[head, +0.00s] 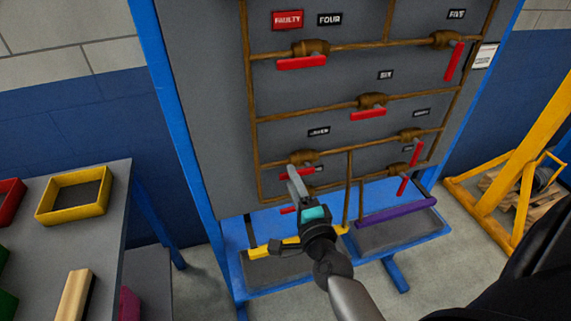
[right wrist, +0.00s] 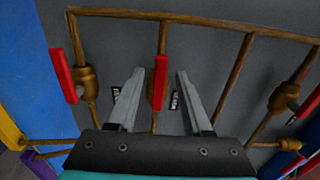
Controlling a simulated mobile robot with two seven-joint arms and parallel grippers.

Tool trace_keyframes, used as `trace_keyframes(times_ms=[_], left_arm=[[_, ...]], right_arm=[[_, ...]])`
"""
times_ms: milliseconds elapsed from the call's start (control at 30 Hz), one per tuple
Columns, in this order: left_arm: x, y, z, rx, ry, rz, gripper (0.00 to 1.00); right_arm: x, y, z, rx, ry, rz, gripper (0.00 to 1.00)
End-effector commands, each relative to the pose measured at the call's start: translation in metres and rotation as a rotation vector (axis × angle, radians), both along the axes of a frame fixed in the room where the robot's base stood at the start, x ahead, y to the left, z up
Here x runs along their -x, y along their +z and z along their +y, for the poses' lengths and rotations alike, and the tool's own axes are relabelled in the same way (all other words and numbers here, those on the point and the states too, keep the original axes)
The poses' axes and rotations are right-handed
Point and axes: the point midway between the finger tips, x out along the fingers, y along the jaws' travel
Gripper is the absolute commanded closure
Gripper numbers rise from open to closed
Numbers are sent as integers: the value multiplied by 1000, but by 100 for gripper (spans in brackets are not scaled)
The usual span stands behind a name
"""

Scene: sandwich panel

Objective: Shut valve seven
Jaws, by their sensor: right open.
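The label that seems to read seven (head: 319,132) is on the grey panel. Below it a brass valve (head: 303,157) sits on a horizontal pipe, its red handle (head: 288,174) lying along the pipe. My right gripper (head: 294,181) is in front of this handle and hides part of it. In the right wrist view my right gripper (right wrist: 157,78) is open, with a red handle (right wrist: 160,83) between its fingers in the picture. The handle runs along its pipe there. I cannot tell whether the fingers touch it. My left gripper is not in view.
Other red-handled valves share the panel, such as the one by label six (head: 369,101). Another valve (head: 411,135) has its handle across the pipe. A purple bar (head: 396,211) lies on the blue shelf. A grey table (head: 118,192) with trays stands left.

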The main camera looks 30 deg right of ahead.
Motion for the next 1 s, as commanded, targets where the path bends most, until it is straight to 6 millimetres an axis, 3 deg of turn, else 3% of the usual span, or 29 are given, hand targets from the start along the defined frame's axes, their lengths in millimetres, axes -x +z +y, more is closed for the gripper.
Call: trace_keyframes(times_ms=[333,800,1000], left_arm=[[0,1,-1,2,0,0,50],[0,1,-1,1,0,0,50],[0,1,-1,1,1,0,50]], right_arm=[[-46,0,-11,0,0,-1,50],[-57,0,-14,1,1,1,50],[-57,0,-14,1,1,1,70]])
